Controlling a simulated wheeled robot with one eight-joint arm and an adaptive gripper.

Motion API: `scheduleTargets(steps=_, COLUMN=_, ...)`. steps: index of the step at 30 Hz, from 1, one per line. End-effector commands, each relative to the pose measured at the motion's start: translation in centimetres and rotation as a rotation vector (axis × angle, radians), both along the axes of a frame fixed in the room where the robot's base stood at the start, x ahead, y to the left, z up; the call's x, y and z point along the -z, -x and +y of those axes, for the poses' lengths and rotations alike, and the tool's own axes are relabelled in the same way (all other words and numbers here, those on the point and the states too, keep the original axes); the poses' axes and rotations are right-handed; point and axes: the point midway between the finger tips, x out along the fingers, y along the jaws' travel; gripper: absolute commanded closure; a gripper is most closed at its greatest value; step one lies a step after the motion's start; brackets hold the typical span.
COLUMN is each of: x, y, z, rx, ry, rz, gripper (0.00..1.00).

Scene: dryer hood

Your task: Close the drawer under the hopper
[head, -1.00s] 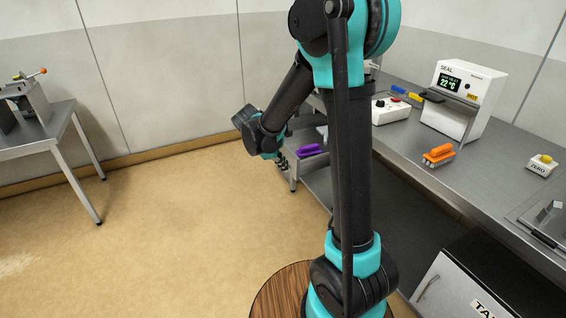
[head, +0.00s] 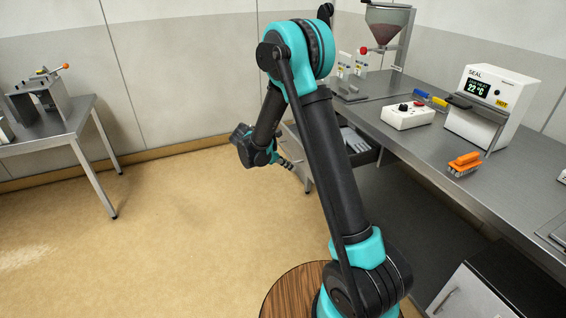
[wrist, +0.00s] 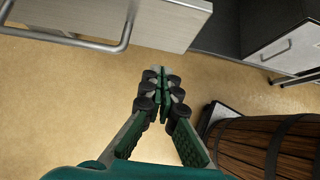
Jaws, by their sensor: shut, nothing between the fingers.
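The drawer (head: 368,157) is pulled out from under the bench, below the hopper (head: 388,28). Light grey things lie inside it, and my arm hides its middle. In the wrist view, a pale drawer front (wrist: 168,22) with a metal bar handle (wrist: 70,38) fills the upper left. My gripper (head: 290,165) is at the drawer's outer end in the head view, low and left of the bench. In the wrist view, my gripper (wrist: 162,75) has its fingertips together and empty, just below the drawer front. I cannot tell whether they touch it.
A white cabinet (wrist: 280,48) with a bar handle stands at the right in the wrist view. The bench (head: 420,150) carries a sealer (head: 485,105), a white control box (head: 408,115) and an orange brush (head: 465,163). Open floor (head: 190,215) lies to the left.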

Motion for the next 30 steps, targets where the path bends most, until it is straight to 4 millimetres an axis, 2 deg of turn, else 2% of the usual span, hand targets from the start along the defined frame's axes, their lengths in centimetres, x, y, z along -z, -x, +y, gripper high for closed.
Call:
scheduleTargets(steps=4, x=2.1, y=-0.6, z=-2.0, rx=0.003, ry=0.000, rz=0.000, gripper=1.00)
scheduleTargets(steps=9, x=2.0, y=-1.3, z=-4.4, rx=0.004, ry=0.000, rz=-0.001, gripper=1.00)
scheduleTargets(steps=12, x=2.0, y=-1.7, z=-5.2, rx=0.001, ry=-0.001, rz=0.000, gripper=1.00)
scheduleTargets(steps=30, x=2.0, y=-2.0, z=-6.1, rx=0.001, ry=-0.001, rz=0.000, gripper=1.00)
